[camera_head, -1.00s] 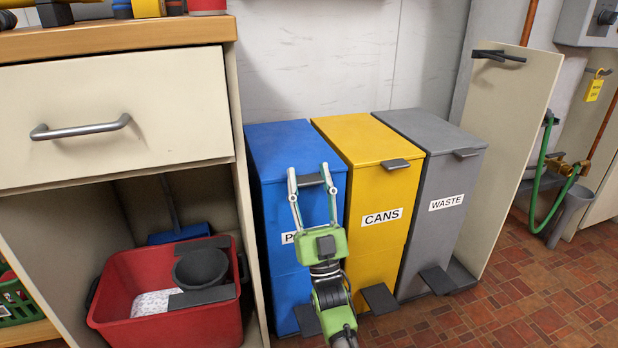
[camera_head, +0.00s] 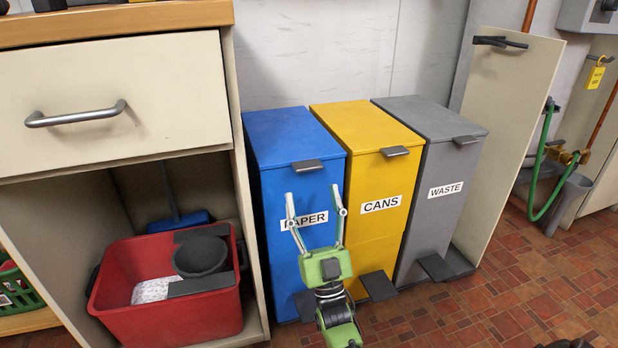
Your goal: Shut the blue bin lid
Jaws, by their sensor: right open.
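The blue bin (camera_head: 283,180), labelled PAPER, stands against the wall beside the cabinet. Its blue lid (camera_head: 290,137) lies flat on top and looks shut, with a dark grey handle tab (camera_head: 307,166) at its front edge. My right gripper (camera_head: 315,205) is in front of the bin's label, below the tab. Its two fingers are spread and empty, pointing up, apart from the tab. My left gripper is not in view.
A yellow CANS bin (camera_head: 384,170) and a grey WASTE bin (camera_head: 440,180) stand close on the right. Dark pedals (camera_head: 378,286) stick out low in front. The cabinet (camera_head: 118,92) with a red tub (camera_head: 180,318) borders the left. Tiled floor (camera_head: 500,310) is open at right.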

